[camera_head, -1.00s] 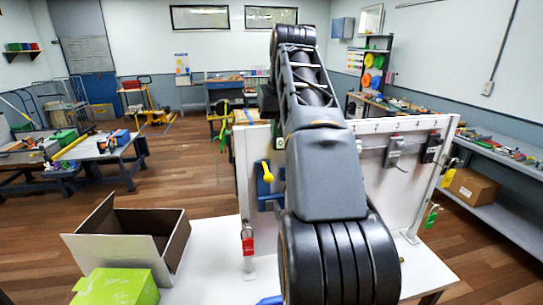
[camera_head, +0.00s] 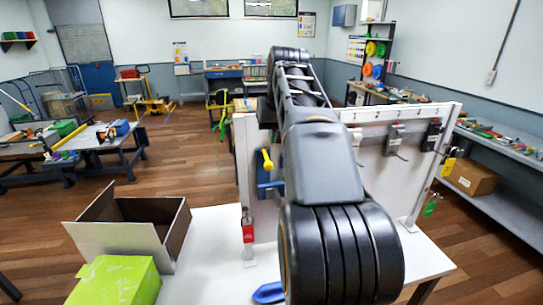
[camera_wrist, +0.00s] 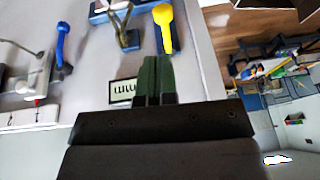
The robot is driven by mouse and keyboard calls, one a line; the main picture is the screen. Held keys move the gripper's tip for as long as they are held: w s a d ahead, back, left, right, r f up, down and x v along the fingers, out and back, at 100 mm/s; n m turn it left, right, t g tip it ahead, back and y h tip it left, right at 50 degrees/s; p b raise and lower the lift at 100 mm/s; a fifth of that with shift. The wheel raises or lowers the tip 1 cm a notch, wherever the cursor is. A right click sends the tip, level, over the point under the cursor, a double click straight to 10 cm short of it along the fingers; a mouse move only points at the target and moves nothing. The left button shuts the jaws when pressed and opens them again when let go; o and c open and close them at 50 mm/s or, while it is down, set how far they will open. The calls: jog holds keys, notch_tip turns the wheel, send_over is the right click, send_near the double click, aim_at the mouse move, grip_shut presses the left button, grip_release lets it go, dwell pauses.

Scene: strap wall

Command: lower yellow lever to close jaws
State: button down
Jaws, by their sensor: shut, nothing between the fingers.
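The yellow lever (camera_head: 267,160) stands on a blue body (camera_head: 264,181) on the left side of the white panel (camera_head: 243,135). In the wrist view the yellow lever (camera_wrist: 165,25) is at the top centre, just beyond the fingertips. My gripper (camera_wrist: 156,60) has its dark green fingers together, with nothing between them. The fingertips look close to the lever's lower part; I cannot tell whether they touch. A metal part on a blue base (camera_wrist: 128,40) is beside the lever. In the head view my arm hides the gripper and the panel's middle.
On the panel, grey and black devices (camera_head: 395,138) hang at right; a red padlock (camera_head: 248,229) hangs at the left post. An open cardboard box (camera_head: 125,240) and a green box (camera_head: 115,281) are at left. The wrist view shows a blue handle (camera_wrist: 62,42) and a label (camera_wrist: 123,92).

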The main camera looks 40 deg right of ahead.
aim_at(270, 162)
jog(key=shift+s+a+x, duration=0.15)
jog(key=shift+x, duration=1.45)
jog(key=shift+s+a+x, duration=0.15)
jog(key=shift+x, duration=1.4)
jog(key=shift+f, duration=0.15)
